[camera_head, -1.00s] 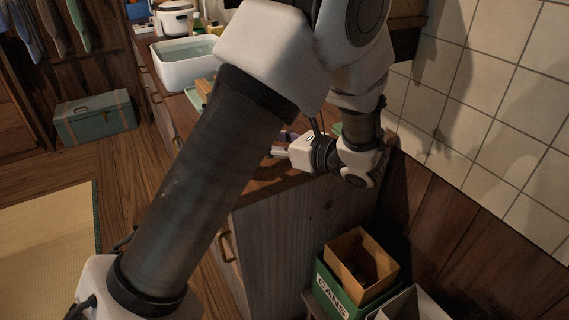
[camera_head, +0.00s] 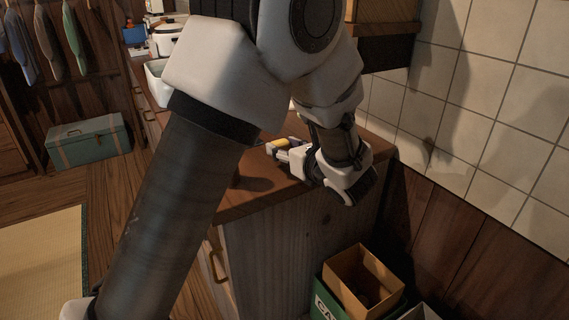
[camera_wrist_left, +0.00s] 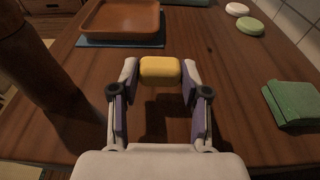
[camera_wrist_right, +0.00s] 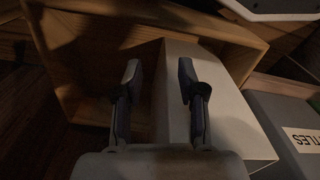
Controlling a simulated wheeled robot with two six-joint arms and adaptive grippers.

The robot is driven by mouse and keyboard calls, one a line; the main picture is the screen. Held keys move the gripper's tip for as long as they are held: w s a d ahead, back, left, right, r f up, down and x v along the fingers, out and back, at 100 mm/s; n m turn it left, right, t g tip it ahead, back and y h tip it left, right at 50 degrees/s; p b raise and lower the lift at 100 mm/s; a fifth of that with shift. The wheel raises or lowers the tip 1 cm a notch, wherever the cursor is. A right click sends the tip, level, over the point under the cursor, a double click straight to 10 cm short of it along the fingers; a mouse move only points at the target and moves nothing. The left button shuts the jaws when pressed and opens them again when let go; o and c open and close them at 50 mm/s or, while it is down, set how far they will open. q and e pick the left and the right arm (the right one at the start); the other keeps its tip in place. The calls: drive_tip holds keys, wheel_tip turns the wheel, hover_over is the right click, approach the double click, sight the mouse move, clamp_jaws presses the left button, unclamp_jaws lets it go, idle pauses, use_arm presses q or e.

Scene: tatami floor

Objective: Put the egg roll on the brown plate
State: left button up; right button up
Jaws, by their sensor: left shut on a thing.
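The egg roll (camera_wrist_left: 160,70) is a small yellow block with rounded edges. My left gripper (camera_wrist_left: 159,76) is shut on it, with a fingertip at each end, and holds it above the wooden counter. The egg roll (camera_head: 279,143) and left gripper (camera_head: 276,149) also show in the head view near the counter's end, beside my arm. The brown plate (camera_wrist_left: 120,33), square with a raised rim, lies ahead and to the left in the left wrist view. My arm hides it in the head view. My right gripper (camera_wrist_right: 160,72) is open and empty above boxes.
A blue mat (camera_wrist_left: 97,43) lies under the plate. A tiled wall (camera_head: 460,110) borders the counter.

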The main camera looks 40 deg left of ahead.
use_arm(q)
drive_tip(key=shift+f, duration=1.35)
drive_tip(key=o, duration=1)
drive_tip(key=shift+f, duration=0.1)
